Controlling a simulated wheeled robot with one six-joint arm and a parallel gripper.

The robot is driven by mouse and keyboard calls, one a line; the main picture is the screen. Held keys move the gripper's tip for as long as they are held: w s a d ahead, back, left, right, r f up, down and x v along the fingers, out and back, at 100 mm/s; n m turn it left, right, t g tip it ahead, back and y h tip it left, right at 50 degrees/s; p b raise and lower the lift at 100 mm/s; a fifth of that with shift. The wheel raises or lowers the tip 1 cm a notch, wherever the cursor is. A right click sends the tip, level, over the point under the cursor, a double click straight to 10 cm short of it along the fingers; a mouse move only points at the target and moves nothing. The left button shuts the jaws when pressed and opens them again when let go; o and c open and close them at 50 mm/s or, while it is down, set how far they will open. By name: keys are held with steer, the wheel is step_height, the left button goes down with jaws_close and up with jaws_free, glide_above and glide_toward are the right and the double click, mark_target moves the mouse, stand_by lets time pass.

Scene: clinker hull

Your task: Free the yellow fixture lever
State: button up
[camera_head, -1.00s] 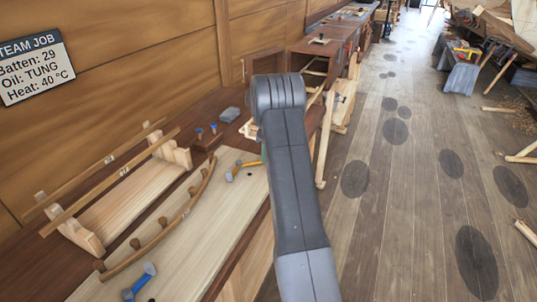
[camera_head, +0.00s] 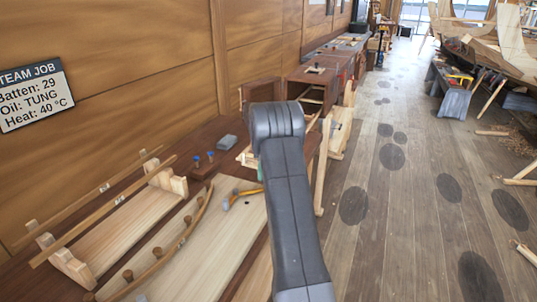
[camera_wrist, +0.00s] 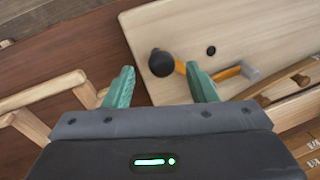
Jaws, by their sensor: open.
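The yellow fixture lever (camera_head: 244,193) lies on the pale board, left of my arm in the head view. It has a yellow-orange bar (camera_wrist: 228,73), a grey block at one end and a round black knob at the other in the wrist view. My gripper (camera_wrist: 160,86) is open, with its green fingers apart. The black knob shows between and beyond the fingertips. The right finger overlaps the bar in the picture; I cannot tell if they touch. In the head view my arm hides most of the gripper.
The pale board (camera_head: 235,235) carries a curved batten (camera_head: 180,243) against several pegs. A wooden rack (camera_head: 120,225) stands to its left, and a grey block (camera_head: 227,142) behind. The wooden floor to the right has open room.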

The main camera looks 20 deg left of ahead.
mark_target(247, 192)
step_height(247, 192, up, 9)
steer(key=w, duration=0.1)
steer(key=shift+w+d, duration=0.25)
steer(key=shift+w, duration=0.1)
steer(key=s+f, duration=0.1)
steer(key=f, duration=0.8)
steer(key=s+f, duration=0.1)
steer(key=f, duration=0.3)
steer(key=shift+s+a+f+p, duration=0.25)
steer(key=shift+s+a+p, duration=0.05)
steer(key=shift+a+p, duration=0.05)
steer(key=shift+r, duration=0.1)
